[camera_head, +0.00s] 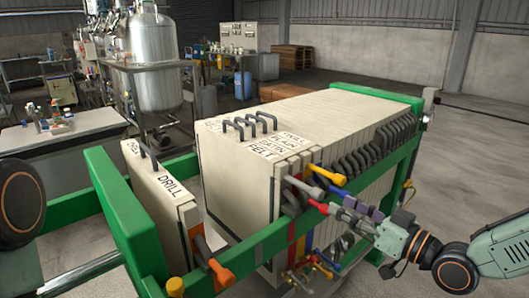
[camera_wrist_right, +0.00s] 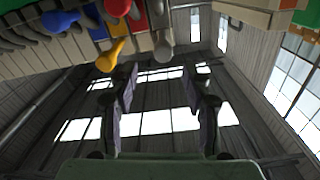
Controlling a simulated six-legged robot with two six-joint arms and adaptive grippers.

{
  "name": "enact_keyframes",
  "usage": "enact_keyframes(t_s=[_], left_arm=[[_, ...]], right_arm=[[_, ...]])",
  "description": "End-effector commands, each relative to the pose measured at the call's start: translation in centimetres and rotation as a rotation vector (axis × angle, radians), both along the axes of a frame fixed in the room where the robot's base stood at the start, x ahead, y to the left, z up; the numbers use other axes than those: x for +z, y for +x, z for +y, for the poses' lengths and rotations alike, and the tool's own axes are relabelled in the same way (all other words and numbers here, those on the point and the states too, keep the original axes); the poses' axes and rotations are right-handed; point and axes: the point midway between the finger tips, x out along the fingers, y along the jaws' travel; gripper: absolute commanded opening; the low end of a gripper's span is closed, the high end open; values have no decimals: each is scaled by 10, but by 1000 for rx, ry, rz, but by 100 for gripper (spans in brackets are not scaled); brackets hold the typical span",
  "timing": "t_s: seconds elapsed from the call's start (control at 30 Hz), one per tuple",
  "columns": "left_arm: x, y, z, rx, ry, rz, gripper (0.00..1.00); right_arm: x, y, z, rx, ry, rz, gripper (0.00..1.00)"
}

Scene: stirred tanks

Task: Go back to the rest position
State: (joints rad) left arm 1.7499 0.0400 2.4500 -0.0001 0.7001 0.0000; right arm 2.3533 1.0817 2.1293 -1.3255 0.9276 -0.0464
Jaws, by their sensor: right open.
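My right gripper (camera_head: 350,218) is at the right side of a green-framed plate press, close to its colored handles. Its arm comes in from the right edge. In the right wrist view the two dark fingers (camera_wrist_right: 163,95) stand apart, with nothing between them. Yellow, red and grey handle ends (camera_wrist_right: 163,50) hang just beyond the fingertips in that view. I cannot tell whether a finger touches a handle. My left gripper is out of view; only a round joint of my left arm shows at the left edge.
Cream plates (camera_head: 310,120) fill the press between green rails (camera_head: 265,243). A separate plate marked DRILL (camera_head: 165,200) stands at the left. Steel tanks (camera_head: 155,60) and a bench (camera_head: 65,135) are behind. Clear concrete floor (camera_head: 475,150) lies to the right.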

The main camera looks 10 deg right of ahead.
Motion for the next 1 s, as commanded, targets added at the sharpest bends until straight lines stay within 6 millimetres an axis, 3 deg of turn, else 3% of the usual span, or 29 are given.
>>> enact_keyframes(t_s=[0.27, 0.47, 0.7, 0.9, 1.0], left_arm=[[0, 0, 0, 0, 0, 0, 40], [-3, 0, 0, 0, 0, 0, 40], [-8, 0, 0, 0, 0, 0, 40], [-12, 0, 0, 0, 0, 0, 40], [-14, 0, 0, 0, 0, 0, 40]], right_arm=[[-32, 3, -9, -137, 97, 228, 49], [-105, -27, 12, -223, 89, 568, 49], [-206, -119, 36, -326, -50, 1006, 49], [-262, -215, 42, -382, -242, 1285, 49], [-280, -259, 43, -380, -350, 1380, 49]])
